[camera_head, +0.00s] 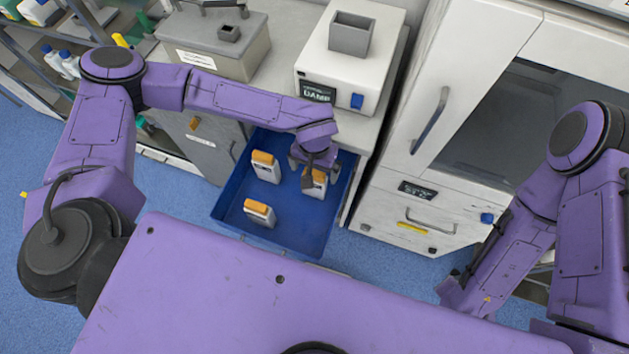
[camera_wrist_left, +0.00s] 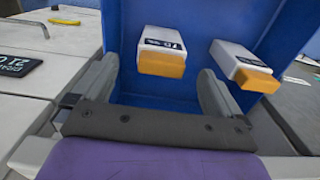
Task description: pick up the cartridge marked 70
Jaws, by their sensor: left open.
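Three white cartridges with orange caps stand in a blue drawer: one at the right (camera_head: 318,188), one at the back left (camera_head: 265,168) and one at the front (camera_head: 259,214). No number can be read on them in the head view. My left gripper (camera_head: 306,170) is over the right cartridge and partly covers it. The left wrist view shows two cartridges, one near the middle (camera_wrist_left: 163,60) and one at the right (camera_wrist_left: 245,66), with dark labels too small to read surely. The open left jaws (camera_wrist_left: 160,95) lie either side of the middle one, apart from it. My right gripper is not visible.
The blue drawer (camera_head: 300,236) has raised walls around the cartridges. A white device (camera_head: 350,65) stands on the counter behind it, beside a grey box (camera_head: 215,45). A white cabinet (camera_head: 400,200) stands close on the right. Blue floor is clear at the left.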

